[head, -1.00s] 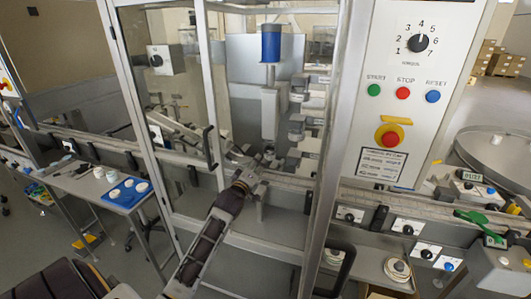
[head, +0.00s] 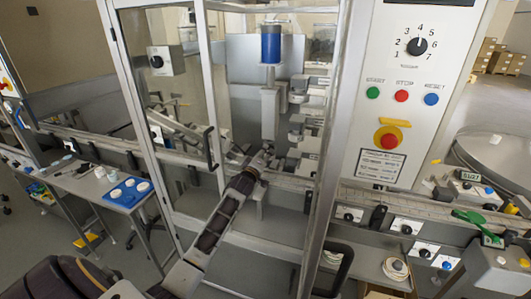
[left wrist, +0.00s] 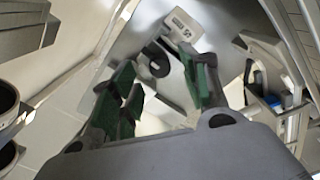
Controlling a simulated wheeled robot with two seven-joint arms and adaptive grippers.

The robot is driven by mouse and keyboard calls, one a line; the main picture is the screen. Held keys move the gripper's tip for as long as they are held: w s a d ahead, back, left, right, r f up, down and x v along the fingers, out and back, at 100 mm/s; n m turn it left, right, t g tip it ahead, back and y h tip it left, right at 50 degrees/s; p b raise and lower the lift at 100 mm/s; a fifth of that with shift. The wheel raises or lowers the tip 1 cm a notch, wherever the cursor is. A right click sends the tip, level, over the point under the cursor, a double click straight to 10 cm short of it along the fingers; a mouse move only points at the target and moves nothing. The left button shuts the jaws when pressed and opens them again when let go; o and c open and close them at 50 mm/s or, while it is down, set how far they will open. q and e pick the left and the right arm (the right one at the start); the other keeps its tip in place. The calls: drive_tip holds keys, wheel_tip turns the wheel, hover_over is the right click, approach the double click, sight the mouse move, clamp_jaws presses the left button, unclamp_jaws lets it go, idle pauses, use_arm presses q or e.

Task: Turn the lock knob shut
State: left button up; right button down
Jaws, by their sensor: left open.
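My left gripper (head: 264,158) reaches through the open front of the glazed machine, by the conveyor rail below the blue-topped cylinder (head: 271,45). In the left wrist view its green-padded fingers (left wrist: 165,95) are spread, with nothing held between them. A dark round part (left wrist: 156,60), possibly the lock knob, shows beyond the fingers, below a pale block (left wrist: 183,25). A finger partly covers this area, so I cannot tell its turn position or whether there is contact. My right gripper is in neither view.
The door frame's right post (head: 335,130) stands close to the arm. A black door handle (head: 209,148) is left of it. The control panel (head: 412,110) with dial and buttons is at the right. A blue tray (head: 122,196) lies on the side table.

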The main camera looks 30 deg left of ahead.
use_arm(q)
drive_tip(key=shift+x, duration=1.25)
clamp_jaws()
